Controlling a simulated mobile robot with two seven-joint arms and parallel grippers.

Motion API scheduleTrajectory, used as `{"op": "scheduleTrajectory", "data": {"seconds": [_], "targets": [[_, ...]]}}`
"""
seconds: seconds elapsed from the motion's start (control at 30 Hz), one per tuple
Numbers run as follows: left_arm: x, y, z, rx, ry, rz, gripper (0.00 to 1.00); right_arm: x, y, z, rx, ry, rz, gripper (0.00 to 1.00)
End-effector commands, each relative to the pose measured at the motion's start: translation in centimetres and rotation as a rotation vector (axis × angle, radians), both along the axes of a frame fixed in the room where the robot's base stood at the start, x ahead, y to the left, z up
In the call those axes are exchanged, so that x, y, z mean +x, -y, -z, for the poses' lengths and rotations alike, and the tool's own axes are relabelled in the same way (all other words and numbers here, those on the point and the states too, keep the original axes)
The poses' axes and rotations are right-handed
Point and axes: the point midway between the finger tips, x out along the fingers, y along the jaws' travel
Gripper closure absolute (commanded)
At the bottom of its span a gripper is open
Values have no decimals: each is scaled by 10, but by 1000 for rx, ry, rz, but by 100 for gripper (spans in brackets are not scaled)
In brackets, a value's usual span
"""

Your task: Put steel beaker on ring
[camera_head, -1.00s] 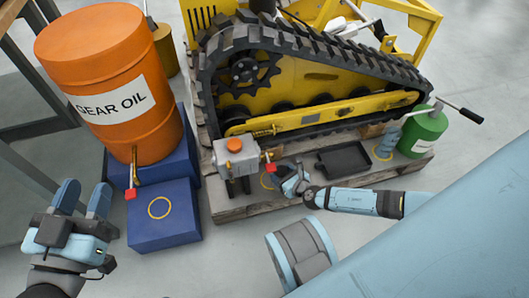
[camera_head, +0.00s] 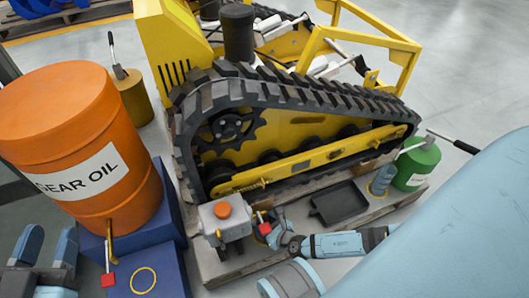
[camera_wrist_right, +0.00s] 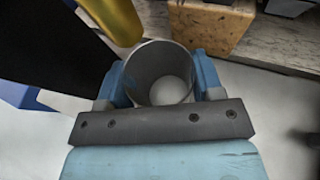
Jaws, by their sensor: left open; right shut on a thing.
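In the right wrist view, the steel beaker (camera_wrist_right: 160,72) is a grey, open cup between the two blue fingers of my right gripper (camera_wrist_right: 165,84); I look into its mouth. In the head view my right gripper (camera_head: 278,234) is beside the red tap handle at the pallet's front, and the beaker cannot be made out there. A yellow ring (camera_head: 143,280) is marked on the blue box at lower left. A grey-blue cylinder (camera_head: 382,180) stands on the pallet at the right. My left gripper (camera_head: 45,256) is open and empty at lower left, fingers up.
An orange gear oil drum (camera_head: 85,150) stands on blue boxes (camera_head: 165,262) at left. A grey pump unit (camera_head: 224,218), a black tray (camera_head: 340,203) and a green can (camera_head: 417,165) surround the yellow tracked machine (camera_head: 290,160). The pallet (camera_head: 225,266) lies beneath.

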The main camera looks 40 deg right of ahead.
Motion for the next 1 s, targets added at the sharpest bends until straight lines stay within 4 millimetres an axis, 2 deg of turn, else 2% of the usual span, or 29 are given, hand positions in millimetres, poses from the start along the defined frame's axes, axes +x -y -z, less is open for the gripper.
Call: {"op": "scheduleTrajectory", "data": {"seconds": [0.13, 0.33, 0.37, 0.47, 1.0], "targets": [[0, -1, -6, 6, 18, 4, 57, -1, -1, -1, 0, 1, 0, 69], [-5, -1, -2, 3, 3, 5, 57, 0, -1, 2, -1, 1, 0, 69], [-5, -1, -1, 3, 1, 5, 57, 0, -1, 3, -1, 1, 0, 37], [-5, 0, -1, 0, -4, 4, 57, -1, -1, 3, -1, 0, 0, 14], [-1, 1, -2, -9, -8, 0, 57, 2, 2, -3, -1, 0, 0, 14]]}}
